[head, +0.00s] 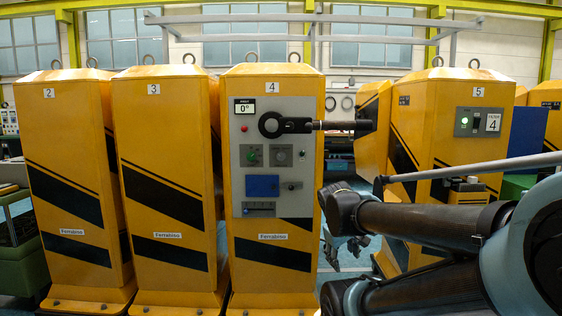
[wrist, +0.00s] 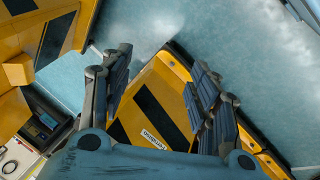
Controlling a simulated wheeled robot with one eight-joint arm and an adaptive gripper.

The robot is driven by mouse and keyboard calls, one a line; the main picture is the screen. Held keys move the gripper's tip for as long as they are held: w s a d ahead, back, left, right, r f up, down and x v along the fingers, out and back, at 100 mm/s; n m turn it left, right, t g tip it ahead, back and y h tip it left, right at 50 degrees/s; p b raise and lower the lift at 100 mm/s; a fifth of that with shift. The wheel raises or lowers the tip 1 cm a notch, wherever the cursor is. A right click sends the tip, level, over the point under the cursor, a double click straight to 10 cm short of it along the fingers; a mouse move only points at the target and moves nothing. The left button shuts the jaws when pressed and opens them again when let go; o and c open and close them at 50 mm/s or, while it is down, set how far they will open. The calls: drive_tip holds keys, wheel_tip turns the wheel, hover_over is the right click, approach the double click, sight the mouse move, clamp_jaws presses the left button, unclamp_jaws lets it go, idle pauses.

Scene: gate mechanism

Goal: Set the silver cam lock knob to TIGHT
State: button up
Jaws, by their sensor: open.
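The yellow cabinet numbered 4 (head: 236,262) stands in the middle of the head view with a grey control panel (head: 308,170). The panel carries a round grey knob (head: 281,155) and a small silver fitting (head: 291,186) below it at the right. I cannot tell for sure which is the cam lock knob, and any TIGHT marking is too small to read. My gripper (wrist: 163,65) is open and empty in the wrist view, its dark fingers spread in front of a striped yellow cabinet (wrist: 165,75). It is apart from the knobs.
A black ring-ended lever (head: 290,125) sticks out rightward from the panel's top, under a 0° display (head: 244,106). A green button (head: 251,155) and blue plate (head: 262,186) share the panel. Cabinets 3 (head: 150,215) and 5 (head: 450,145) flank it.

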drive_tip(key=w+a+r+n+t+h, duration=0.2)
drive_tip(key=w+r+n+t, duration=0.2)
drive_tip(key=w+r+n, duration=0.45)
drive_tip(key=w+a+r+n+t+h, duration=0.15)
drive_tip(key=w+r+n+t, duration=0.35)
drive_tip(key=w, duration=0.6)
drive_tip(key=w+a+r+n+t+y, duration=0.1)
drive_tip(key=w+a+r+n, duration=0.3)
drive_tip(key=w+a+n, duration=0.15)
drive_tip(key=n+t+y, duration=0.4)
drive_tip(key=n, duration=0.5)
approach(281, 157)
drive_tip(key=shift+h, duration=0.25)
drive_tip(key=w, duration=0.8)
drive_tip(key=shift+w+d+r, duration=0.2)
drive_tip(key=shift+w+d, duration=0.05)
drive_tip(key=shift+w, duration=0.15)
drive_tip(key=c, duration=1.1)
